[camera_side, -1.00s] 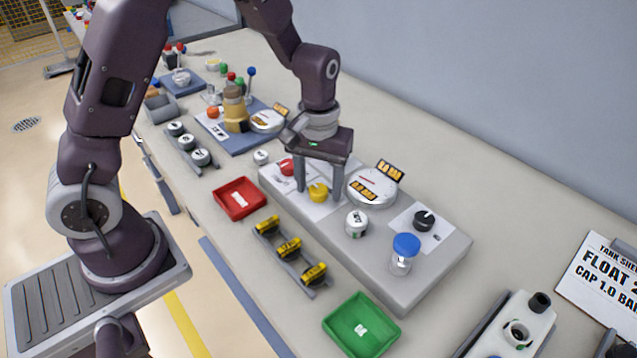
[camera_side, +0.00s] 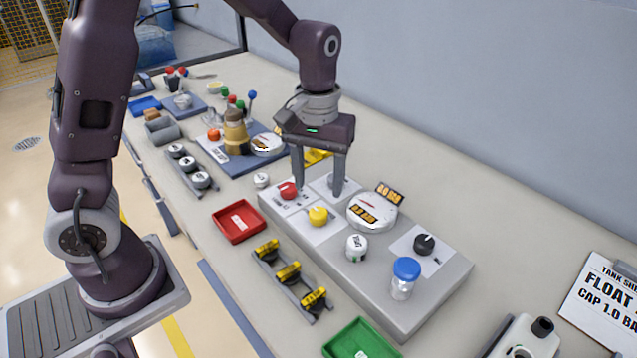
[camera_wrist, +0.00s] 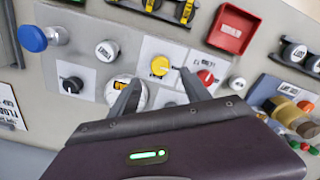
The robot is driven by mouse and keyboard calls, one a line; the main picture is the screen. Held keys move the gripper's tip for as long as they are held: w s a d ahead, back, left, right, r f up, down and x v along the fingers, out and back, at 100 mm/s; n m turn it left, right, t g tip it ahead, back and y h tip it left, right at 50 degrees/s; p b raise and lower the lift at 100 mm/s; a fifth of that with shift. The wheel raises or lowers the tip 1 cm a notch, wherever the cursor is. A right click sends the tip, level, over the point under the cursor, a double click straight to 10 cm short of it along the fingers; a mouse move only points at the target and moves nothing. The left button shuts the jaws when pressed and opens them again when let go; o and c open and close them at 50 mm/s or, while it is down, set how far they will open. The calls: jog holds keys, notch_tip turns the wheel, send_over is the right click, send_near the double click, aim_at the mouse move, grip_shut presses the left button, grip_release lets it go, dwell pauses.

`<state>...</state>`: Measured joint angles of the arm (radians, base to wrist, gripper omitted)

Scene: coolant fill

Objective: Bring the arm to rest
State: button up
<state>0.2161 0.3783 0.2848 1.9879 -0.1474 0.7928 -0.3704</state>
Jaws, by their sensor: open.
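My gripper (camera_side: 319,190) is open and empty, pointing down above the grey fixture block (camera_side: 434,284). It also shows in the wrist view (camera_wrist: 158,88). In the side view its fingers are near the red knob (camera_side: 288,190) and the yellow knob (camera_side: 318,216). In the wrist view the yellow knob (camera_wrist: 160,66) and the red knob (camera_wrist: 206,77) show just beyond the fingertips. Whether the fingertips touch the block cannot be told. The round gauge (camera_side: 372,212) is right of the fingers and partly hidden by them in the wrist view.
On the block are a white cap (camera_side: 356,247), a black knob (camera_side: 424,245) and a blue-capped jar (camera_side: 405,277). A red tray (camera_side: 239,222), a rack of yellow-black parts (camera_side: 289,272) and a green tray (camera_side: 360,341) lie in front.

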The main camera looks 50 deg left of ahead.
jog(key=s+r+m+t, duration=0.2)
jog(key=s+r, duration=0.6)
jog(key=r, duration=0.2)
jog(key=s+r+m+t, duration=0.2)
jog(key=s+m+t, duration=0.1)
jog(key=s, duration=0.9)
jog(key=shift+r+m+t, duration=0.2)
jog(key=shift+m+t, duration=0.1)
jog(key=shift+m, duration=0.2)
